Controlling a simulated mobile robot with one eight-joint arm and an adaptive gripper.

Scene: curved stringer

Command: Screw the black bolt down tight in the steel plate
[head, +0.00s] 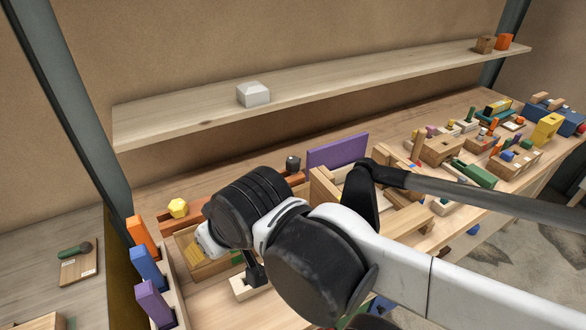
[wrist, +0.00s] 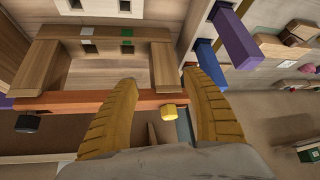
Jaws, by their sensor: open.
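A dark, blocky knob, likely the black bolt's head (head: 293,163), stands at the red-brown beam at the back of the bench. In the wrist view a black knob (wrist: 27,123) shows at the far left, beside the orange-brown beam (wrist: 75,102). I cannot make out a steel plate in either view, nor how deep the bolt sits. My gripper (wrist: 162,82) is open and empty, its two yellow ribbed fingers spread wide. The black knob lies well outside the fingers, to their left. In the head view my arm hides most of the gripper.
A yellow knob (wrist: 168,112) shows between the fingers in the wrist view; it also shows at the beam's left in the head view (head: 178,208). A purple board (head: 338,152) stands behind my arm. Colored blocks (head: 148,268) line the left. A shelf (head: 330,88) hangs above.

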